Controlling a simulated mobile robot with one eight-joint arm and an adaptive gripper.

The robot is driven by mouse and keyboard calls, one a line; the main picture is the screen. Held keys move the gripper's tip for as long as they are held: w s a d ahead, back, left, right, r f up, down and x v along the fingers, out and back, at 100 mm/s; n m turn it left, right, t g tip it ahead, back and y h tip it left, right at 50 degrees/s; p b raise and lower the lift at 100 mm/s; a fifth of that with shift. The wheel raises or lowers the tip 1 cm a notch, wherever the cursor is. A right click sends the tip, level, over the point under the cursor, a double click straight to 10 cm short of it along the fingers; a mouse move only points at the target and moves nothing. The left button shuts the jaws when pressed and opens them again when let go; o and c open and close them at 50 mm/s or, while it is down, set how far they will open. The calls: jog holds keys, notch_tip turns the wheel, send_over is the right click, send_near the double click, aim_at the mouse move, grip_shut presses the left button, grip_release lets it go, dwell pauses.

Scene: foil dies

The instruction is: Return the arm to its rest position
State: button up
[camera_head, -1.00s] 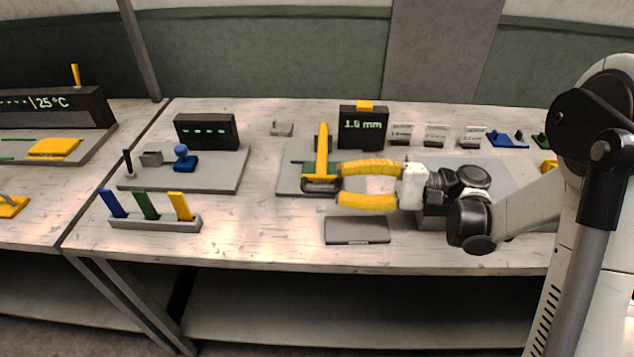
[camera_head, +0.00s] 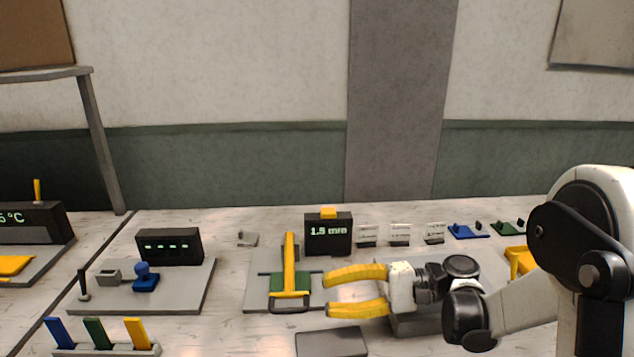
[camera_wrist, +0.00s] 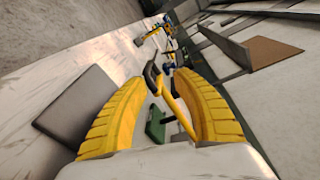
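My gripper (camera_head: 330,293) has two yellow fingers spread apart with nothing between them. It is over the table, just right of a press with a yellow upright lever (camera_head: 290,262), a green block (camera_head: 273,284) and a dark handle loop at its foot. My arm reaches in from the right of the head view. In the wrist view, my gripper (camera_wrist: 165,100) shows its fingers open, with the yellow lever (camera_wrist: 172,98) and green block (camera_wrist: 155,124) beyond them. I cannot tell whether a fingertip touches the handle.
A black display (camera_head: 328,235) reading 1.5 mm stands behind the press. A dark flat slab (camera_head: 331,343) lies in front of my gripper. A rack (camera_head: 105,350) with blue, green and yellow strips is at the front left. Small labelled holders line the back right.

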jog(key=s+d+f+n+t+h, duration=0.1)
jog(key=s+d+n+t+h, duration=0.2)
jog(key=s+d+t+h, duration=0.4)
jog(key=s+d+h, duration=0.7)
jog(key=d+h, duration=0.1)
jog(key=h, duration=0.1)
jog(key=shift+f+n+h, duration=0.15)
jog(key=shift+n+h, duration=0.15)
